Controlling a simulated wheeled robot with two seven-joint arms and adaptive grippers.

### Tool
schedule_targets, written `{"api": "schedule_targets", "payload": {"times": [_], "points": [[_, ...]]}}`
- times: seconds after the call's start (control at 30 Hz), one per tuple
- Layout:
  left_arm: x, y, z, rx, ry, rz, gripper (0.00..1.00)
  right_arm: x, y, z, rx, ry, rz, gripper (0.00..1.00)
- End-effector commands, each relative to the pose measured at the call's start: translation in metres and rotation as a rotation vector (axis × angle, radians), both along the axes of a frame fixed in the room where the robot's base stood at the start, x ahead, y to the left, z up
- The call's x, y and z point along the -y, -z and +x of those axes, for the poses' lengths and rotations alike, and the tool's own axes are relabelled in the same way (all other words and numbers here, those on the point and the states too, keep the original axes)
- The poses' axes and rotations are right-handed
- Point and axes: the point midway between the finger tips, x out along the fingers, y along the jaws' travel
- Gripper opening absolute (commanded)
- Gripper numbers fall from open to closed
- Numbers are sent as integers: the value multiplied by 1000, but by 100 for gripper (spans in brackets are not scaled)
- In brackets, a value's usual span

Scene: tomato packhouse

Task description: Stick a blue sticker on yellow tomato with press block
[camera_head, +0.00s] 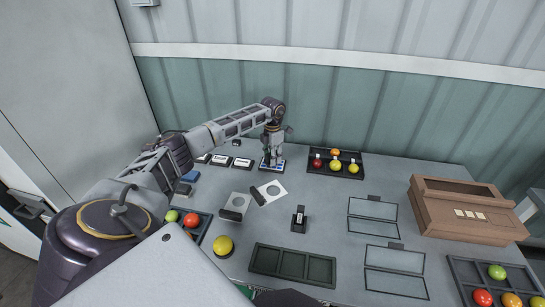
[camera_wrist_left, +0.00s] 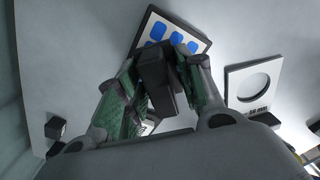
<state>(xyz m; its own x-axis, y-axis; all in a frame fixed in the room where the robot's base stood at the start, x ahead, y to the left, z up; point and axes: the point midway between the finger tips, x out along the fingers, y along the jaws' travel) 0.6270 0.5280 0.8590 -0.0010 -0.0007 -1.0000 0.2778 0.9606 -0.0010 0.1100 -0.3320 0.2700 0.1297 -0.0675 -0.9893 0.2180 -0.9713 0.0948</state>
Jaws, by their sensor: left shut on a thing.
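My left gripper (camera_head: 271,155) is at the back of the table, pointing down over a sheet of blue stickers (camera_head: 264,165). In the left wrist view its fingers (camera_wrist_left: 162,85) are shut on a dark press block (camera_wrist_left: 155,68). The block overlaps the near part of the blue sticker sheet (camera_wrist_left: 157,30); I cannot tell whether it touches. A yellow tomato (camera_head: 223,245) sits alone at the front left of the table. Other yellow tomatoes (camera_head: 353,168) lie in the back black tray (camera_head: 322,174). My right gripper is not in view.
Several framed sheets (camera_head: 242,162) lie left of my gripper. Plates with round holes (camera_head: 270,190) and a small dark stand (camera_head: 300,218) are mid-table. An empty dark tray (camera_head: 292,264) is in front. Clear frames (camera_head: 373,209) and a wooden box (camera_head: 465,210) are on the right.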

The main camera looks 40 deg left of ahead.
Motion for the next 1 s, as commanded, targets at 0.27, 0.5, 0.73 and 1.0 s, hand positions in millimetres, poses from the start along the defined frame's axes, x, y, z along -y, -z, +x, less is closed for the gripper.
{"api": "schedule_targets", "payload": {"times": [0.27, 0.5, 0.73, 1.0], "points": [[0, 2, 0, 0, 0, 0, 20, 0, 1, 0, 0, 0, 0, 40], [0, 4, 0, 0, 0, 0, 20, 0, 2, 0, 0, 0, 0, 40], [0, 5, 0, 0, 0, 0, 20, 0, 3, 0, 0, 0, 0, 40], [0, 6, 0, 0, 0, 0, 20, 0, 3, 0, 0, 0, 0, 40]]}}
